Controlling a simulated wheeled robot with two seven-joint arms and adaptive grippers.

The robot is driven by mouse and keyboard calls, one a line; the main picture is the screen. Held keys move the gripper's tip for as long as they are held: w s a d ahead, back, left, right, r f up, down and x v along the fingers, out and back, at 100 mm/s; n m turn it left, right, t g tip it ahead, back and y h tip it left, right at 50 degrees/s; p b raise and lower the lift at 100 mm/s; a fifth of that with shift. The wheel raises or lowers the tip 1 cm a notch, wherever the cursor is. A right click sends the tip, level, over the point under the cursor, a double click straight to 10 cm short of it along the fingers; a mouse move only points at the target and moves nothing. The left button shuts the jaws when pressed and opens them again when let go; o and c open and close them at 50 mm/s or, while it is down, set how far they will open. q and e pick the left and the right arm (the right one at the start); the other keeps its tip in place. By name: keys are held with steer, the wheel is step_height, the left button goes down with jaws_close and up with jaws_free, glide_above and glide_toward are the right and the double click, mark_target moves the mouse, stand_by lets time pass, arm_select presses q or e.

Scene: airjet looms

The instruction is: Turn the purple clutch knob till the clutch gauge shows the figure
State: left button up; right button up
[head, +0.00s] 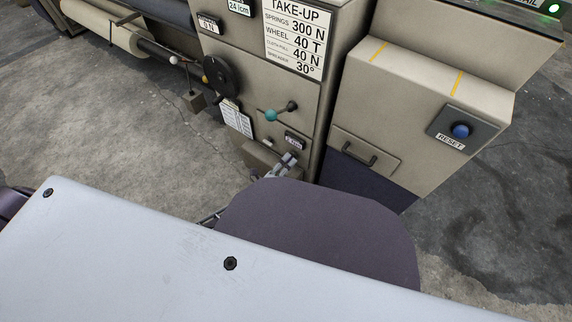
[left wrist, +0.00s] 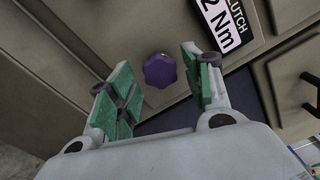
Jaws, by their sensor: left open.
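The purple clutch knob (left wrist: 161,70) is a small faceted knob on the beige machine panel. In the left wrist view it shows in the gap between the two green-padded fingers of my left gripper (left wrist: 153,78). The gripper is open, with space on both sides of the knob; I cannot tell whether the fingertips reach around it. The clutch gauge (left wrist: 226,28) is a white label at the upper right, partly cut off, with "2 Nm" visible. In the head view the gauge (head: 294,141) sits just above my left gripper (head: 289,158), and the knob is hidden. My right gripper is not in view.
A take-up sign (head: 296,40) with several figures is above. A teal-knobbed lever (head: 271,115) and a black handwheel (head: 221,77) are on the same panel. A box with a blue reset button (head: 461,131) and a drawer handle (head: 354,147) stands to the right.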

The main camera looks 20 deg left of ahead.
arm_select(q)
steer(key=shift+w, duration=0.1)
steer(key=shift+c, duration=0.2)
steer(key=c, duration=0.7)
